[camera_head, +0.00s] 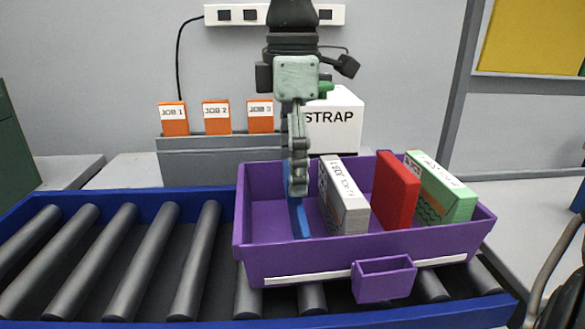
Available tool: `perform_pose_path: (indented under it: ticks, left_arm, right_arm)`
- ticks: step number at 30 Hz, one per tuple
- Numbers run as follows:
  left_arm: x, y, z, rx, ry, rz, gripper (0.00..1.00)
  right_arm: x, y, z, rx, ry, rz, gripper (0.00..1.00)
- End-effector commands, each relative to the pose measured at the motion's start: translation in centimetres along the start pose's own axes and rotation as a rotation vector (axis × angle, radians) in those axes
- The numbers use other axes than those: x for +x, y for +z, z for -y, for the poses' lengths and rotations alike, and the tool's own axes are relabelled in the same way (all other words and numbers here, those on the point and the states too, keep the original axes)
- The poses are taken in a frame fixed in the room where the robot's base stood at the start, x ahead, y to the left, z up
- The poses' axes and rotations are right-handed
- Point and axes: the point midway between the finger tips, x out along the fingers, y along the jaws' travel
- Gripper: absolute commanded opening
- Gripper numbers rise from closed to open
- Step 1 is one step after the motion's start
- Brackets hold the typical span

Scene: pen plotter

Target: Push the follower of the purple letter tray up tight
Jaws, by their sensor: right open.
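The purple letter tray (340,247) sits on the roller conveyor, its front handle (384,278) facing me. A thin blue plate (303,221), which looks like the follower, stands inside left of a white printed pack (345,197). A small gap shows between plate and pack. A red block or divider (396,192) and a green-and-white pack (442,190) stand further right in the tray. My right gripper (298,184) points down, open, seen edge-on, at the blue plate and hiding its upper part. I cannot tell whether it touches the plate. My left gripper is out of view.
The conveyor (120,255) has grey rollers and blue rails, with its left part clear. Behind it stand a grey ledge (215,158) with orange JOB boxes (216,117) and a white STRAP box (335,120). The tray's left end is empty.

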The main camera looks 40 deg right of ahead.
Motion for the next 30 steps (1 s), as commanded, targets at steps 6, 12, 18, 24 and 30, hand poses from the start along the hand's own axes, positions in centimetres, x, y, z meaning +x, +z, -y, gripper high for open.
perform_pose_path:
  ticks: [6, 12, 18, 24, 30]
  left_arm:
    - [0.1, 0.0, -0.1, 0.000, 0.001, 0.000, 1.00]
    - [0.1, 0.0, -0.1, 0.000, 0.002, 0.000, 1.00]
    - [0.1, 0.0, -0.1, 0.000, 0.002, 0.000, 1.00]
    - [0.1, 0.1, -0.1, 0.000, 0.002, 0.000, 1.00]
    - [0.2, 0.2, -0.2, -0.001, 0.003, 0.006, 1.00]
  right_arm:
    - [1.1, 0.0, 0.0, -0.001, 0.001, -0.001, 0.81]
    - [1.1, 0.0, 0.0, 0.000, 0.001, -0.001, 0.80]
    - [1.1, 0.0, 0.0, 0.000, 0.001, -0.001, 0.55]
    - [1.0, 0.0, 0.0, 0.000, 0.001, -0.002, 0.43]
    - [0.9, 1.6, -0.7, 0.004, 0.007, -0.002, 0.43]
